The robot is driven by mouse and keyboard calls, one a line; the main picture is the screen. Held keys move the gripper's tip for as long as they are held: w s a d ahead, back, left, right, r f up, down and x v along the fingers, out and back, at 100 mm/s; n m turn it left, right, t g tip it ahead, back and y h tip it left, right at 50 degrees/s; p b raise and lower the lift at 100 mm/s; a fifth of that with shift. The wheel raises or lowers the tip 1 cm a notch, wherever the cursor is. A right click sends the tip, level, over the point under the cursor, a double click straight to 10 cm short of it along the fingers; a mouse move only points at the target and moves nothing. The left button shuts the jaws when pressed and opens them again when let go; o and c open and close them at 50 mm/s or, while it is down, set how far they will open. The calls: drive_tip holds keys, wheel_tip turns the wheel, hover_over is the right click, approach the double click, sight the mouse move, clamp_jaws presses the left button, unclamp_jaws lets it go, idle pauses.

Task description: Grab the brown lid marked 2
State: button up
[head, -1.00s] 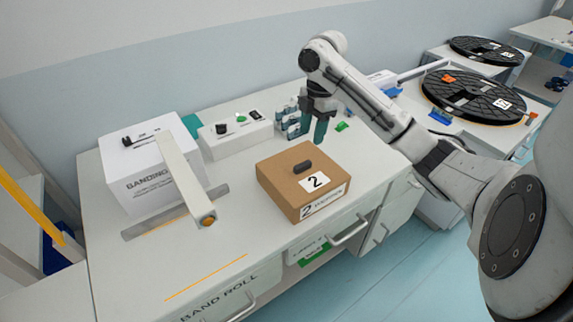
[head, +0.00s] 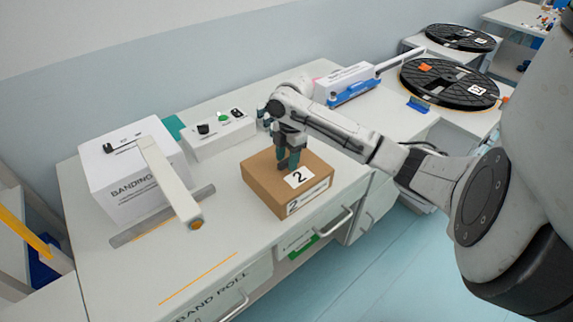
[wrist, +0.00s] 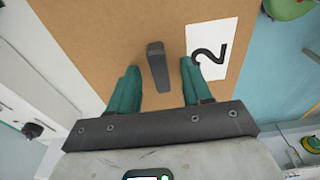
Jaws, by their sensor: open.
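The brown lid marked 2 (head: 264,172) tops a brown box on the white bench; its white label with a black 2 (head: 299,176) faces up. In the wrist view the lid (wrist: 110,40) fills the middle, with a dark upright handle (wrist: 157,66) at its centre. My gripper (head: 288,164) is over the lid, pointing down, and hides the handle in the head view. In the wrist view my gripper (wrist: 158,82) is open, with its green fingers on either side of the handle and gaps between them and it.
A white banding box (head: 130,170) with a pale arm stands left on the bench. A control box (head: 215,135) with knobs sits behind the lid. Black reels (head: 450,85) lie on stands at the right. The front left of the bench is clear.

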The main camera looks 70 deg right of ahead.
drive_tip(key=shift+f, duration=0.1)
drive_tip(key=shift+c, duration=0.2)
clamp_jaws()
idle(0.5)
